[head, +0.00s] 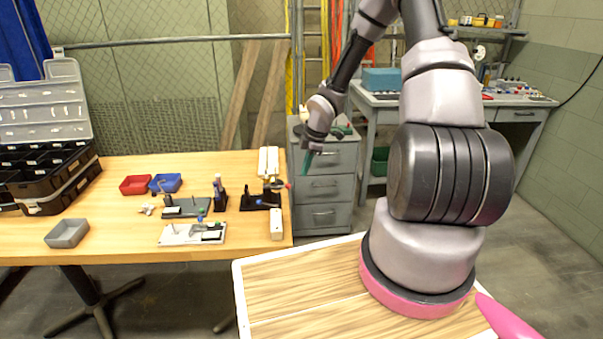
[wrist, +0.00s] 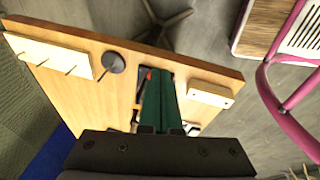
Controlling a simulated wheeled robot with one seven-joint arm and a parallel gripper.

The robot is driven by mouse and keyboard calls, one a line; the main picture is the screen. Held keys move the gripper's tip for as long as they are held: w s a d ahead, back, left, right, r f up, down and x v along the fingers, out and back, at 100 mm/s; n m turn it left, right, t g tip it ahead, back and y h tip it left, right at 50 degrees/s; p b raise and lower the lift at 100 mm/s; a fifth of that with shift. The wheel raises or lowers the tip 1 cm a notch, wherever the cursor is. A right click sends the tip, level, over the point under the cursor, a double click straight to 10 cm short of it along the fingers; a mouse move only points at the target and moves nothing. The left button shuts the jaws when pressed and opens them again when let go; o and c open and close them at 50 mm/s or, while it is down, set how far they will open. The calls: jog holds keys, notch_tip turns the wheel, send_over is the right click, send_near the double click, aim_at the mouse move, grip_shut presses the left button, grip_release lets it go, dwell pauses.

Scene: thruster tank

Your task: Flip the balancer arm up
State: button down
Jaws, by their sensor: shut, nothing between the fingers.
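The balancer appears to be the small device with a black base (head: 262,201) near the right edge of the wooden table. A thin part with a red tip (head: 288,185) sticks out to its right. I cannot clearly tell the arm's angle. My gripper (head: 307,168) is in the air right of the device and apart from it in the head view. Its green fingers (wrist: 158,100) are shut and empty. In the wrist view they hide most of the device; a small red and dark part (wrist: 147,76) shows beside them.
A pale block with pegs (head: 268,161) stands behind the device; a white block (head: 277,224) lies in front. The wrist view shows a black disc with a pin (wrist: 113,62). Small fixtures (head: 192,234), red (head: 135,185) and blue (head: 166,182) trays lie left. Grey drawers (head: 325,187) stand beyond.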

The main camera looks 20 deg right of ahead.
jog(key=s+d+r, duration=0.2)
jog(key=d+r, duration=0.2)
jog(key=d, duration=0.1)
jog(key=shift+d, duration=0.35)
jog(key=s+r+m+t+h, duration=0.15)
jog(key=s+r+m, duration=0.3)
jog(key=r, duration=0.75)
jog(key=s+r+m+h, duration=0.2)
jog(key=s+r+m, duration=0.3)
jog(key=r, duration=0.6)
jog(key=s+a+r+m+t+y, duration=0.1)
jog(key=s+a+r+m, duration=0.2)
jog(key=s+r+m, duration=0.3)
jog(key=s+a+r+m+t+y, duration=0.2)
jog(key=s+a+r+m, duration=0.2)
jog(key=s+r+m, duration=0.2)
jog(key=s+r, duration=0.2)
jog(key=s, duration=0.1)
jog(key=shift+s+r, duration=0.35)
jog(key=shift+s, duration=0.05)
jog(key=shift+t, duration=0.35)
